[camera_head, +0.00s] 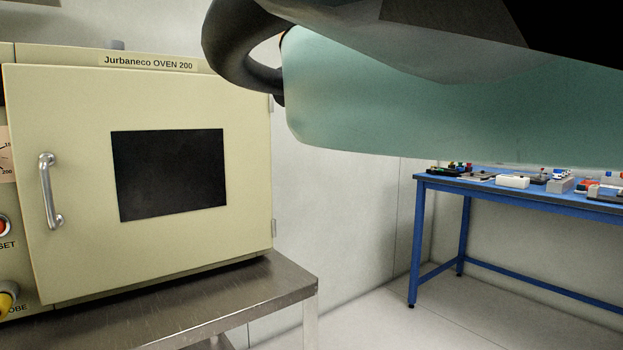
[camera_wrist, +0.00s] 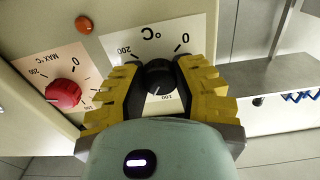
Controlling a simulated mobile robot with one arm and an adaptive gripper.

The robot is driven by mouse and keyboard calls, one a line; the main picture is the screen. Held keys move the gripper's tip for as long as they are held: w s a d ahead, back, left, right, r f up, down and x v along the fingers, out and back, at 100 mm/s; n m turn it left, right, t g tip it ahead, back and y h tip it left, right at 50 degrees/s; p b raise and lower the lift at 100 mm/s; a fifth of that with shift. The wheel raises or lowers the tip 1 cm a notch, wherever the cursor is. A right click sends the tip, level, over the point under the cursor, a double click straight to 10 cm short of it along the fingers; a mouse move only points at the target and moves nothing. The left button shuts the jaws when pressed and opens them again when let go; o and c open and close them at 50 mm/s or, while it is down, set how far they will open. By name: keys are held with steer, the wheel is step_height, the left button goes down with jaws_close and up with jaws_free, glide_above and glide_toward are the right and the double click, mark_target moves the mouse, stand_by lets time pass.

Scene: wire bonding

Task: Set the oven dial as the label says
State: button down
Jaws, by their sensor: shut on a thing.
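The oven dial, a black round knob (camera_wrist: 158,70), sits on a white °C scale plate (camera_wrist: 143,38) on the oven's panel. Its scale reads 0, 100 and 200, rotated in the wrist view. My gripper (camera_wrist: 158,84) has its yellow-padded fingers on both sides of the black knob and is shut on it. A small pale mark shows on the knob's lower side, pointing near the 100 side. In the head view the cream oven (camera_head: 60,90) is labelled Jurbaneco OVEN 200; the gripper and dial are outside that view. No label giving a set temperature is legible.
The oven stands on a steel table (camera_head: 250,295). A blue bench (camera_head: 530,200) with small parts stands at the right. The oven door is shut.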

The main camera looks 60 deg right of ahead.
steer(key=shift+f, duration=0.1)
stand_by(0.3)
steer(key=c, duration=0.6)
jaws_free()
steer(key=shift+c, duration=0.2)
steer(key=v, duration=1.2)
